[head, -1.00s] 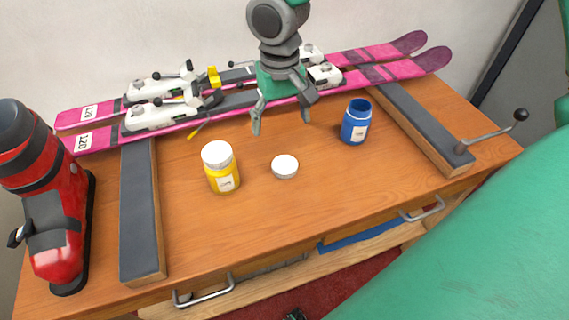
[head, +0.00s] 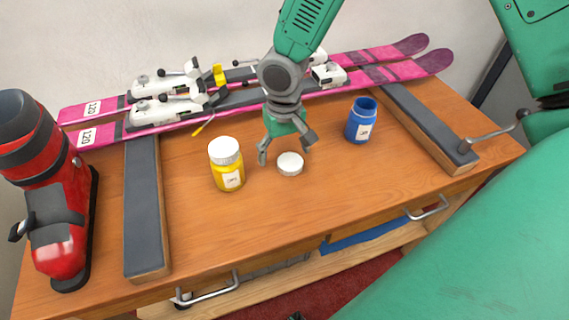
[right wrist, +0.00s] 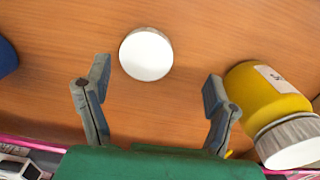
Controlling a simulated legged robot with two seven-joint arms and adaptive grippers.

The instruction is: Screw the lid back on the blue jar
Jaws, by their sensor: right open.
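The blue jar (head: 361,121) stands upright and open on the right part of the wooden bench, with a pale label on its front. A loose white lid (head: 290,163) lies flat on the bench between the blue jar and a yellow jar. My right gripper (head: 286,158) is open and empty, just behind and above the lid, with a finger to either side. In the right wrist view the lid (right wrist: 146,54) lies just beyond the open fingertips (right wrist: 158,78), roughly centred between them. My left gripper is not in view.
A yellow jar (head: 227,166) with its white lid on stands left of the loose lid, close to my right gripper. Pink skis (head: 235,103) with bindings lie along the back. Padded bars (head: 146,210) flank the work area. A red ski boot (head: 55,200) stands at left.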

